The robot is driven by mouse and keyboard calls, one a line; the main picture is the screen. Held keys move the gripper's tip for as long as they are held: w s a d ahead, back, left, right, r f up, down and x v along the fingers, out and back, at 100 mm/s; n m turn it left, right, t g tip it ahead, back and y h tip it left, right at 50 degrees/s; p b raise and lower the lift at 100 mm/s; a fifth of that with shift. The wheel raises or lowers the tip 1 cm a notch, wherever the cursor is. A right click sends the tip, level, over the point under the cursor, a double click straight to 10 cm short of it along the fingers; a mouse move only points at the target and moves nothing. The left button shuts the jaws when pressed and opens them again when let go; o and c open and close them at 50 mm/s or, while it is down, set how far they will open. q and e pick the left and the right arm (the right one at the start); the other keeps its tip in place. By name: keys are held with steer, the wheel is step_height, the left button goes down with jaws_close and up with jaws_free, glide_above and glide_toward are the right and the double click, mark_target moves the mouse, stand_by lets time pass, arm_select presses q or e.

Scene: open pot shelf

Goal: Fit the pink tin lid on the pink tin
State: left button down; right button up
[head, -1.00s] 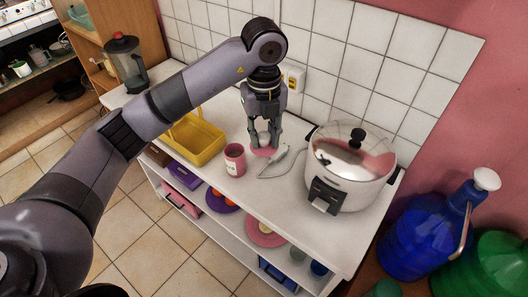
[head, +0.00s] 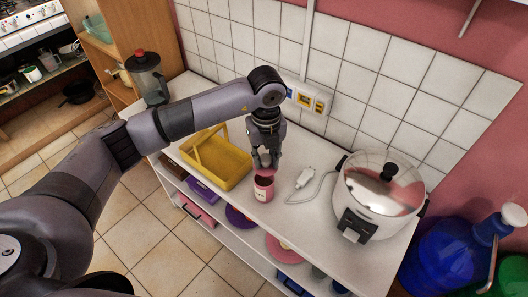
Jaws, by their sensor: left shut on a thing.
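The pink tin (head: 263,192) stands upright near the front edge of the white shelf top, with its dark open mouth partly showing. My left gripper (head: 265,161) points down just above and behind the tin, shut on the pink tin lid (head: 264,172). The lid is mostly hidden by the fingers; its pink edge shows over the back of the tin's mouth. I cannot tell whether lid and tin touch. My right gripper is not in view.
A yellow basket (head: 226,166) stands close on the left. A white plug-like device with a cord (head: 304,178) lies to the right, before a large steel cooker (head: 375,203). A blender (head: 147,78) stands at the far left end. A tiled wall runs behind.

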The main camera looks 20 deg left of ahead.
mark_target(264, 167)
arm_select(q)
steer(key=shift+f, duration=0.45)
steer(key=shift+f+b, duration=0.35)
steer(key=f, duration=0.1)
steer(key=f+b, duration=0.1)
steer(key=shift+w+a+f+b, duration=0.1)
steer(key=shift+a+f+b, duration=0.2)
steer(key=shift+f, duration=0.1)
steer(key=shift+d+f+b, duration=0.1)
steer(key=shift+f+b, duration=0.4)
steer(key=shift+f, duration=0.2)
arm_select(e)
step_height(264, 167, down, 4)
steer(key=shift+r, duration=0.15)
arm_select(q)
steer(key=shift+f+b, duration=0.3)
steer(key=shift+b, duration=0.15)
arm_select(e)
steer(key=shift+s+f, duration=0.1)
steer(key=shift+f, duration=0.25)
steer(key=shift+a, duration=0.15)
